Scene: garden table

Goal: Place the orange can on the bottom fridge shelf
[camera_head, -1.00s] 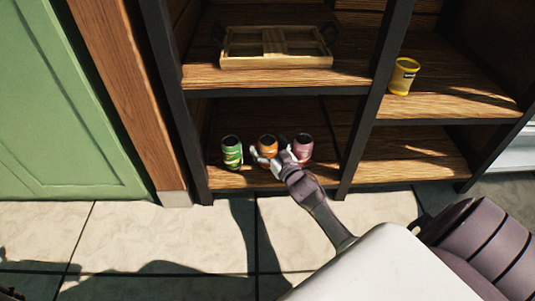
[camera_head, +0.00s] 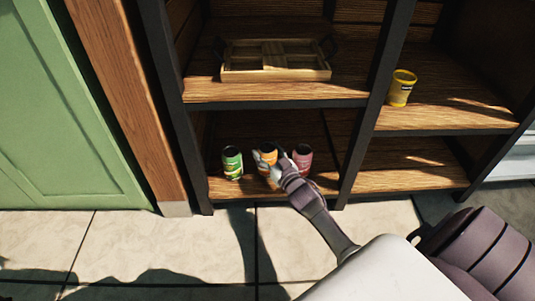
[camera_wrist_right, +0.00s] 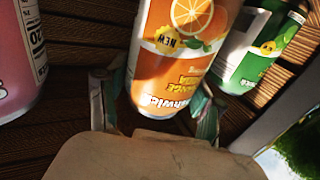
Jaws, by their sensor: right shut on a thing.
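The orange can (camera_head: 267,154) stands on the bottom shelf (camera_head: 240,189) of the wooden shelf unit, between a green can (camera_head: 232,162) and a pink can (camera_head: 302,158). My right gripper (camera_head: 268,165) is at the orange can and shut on it. In the right wrist view the orange can (camera_wrist_right: 175,55) sits between the two fingers (camera_wrist_right: 158,105), with its lower part toward the palm. The green can (camera_wrist_right: 258,48) and the pink can (camera_wrist_right: 20,60) show on either side of it there. No fridge is clearly seen. My left gripper is not in view.
A wooden tray (camera_head: 275,75) lies on the shelf above, and a yellow tin (camera_head: 401,88) stands on the right middle shelf. A dark upright (camera_head: 365,110) divides the unit. The lower right compartment (camera_head: 410,170) is empty. Pale floor tiles lie in front.

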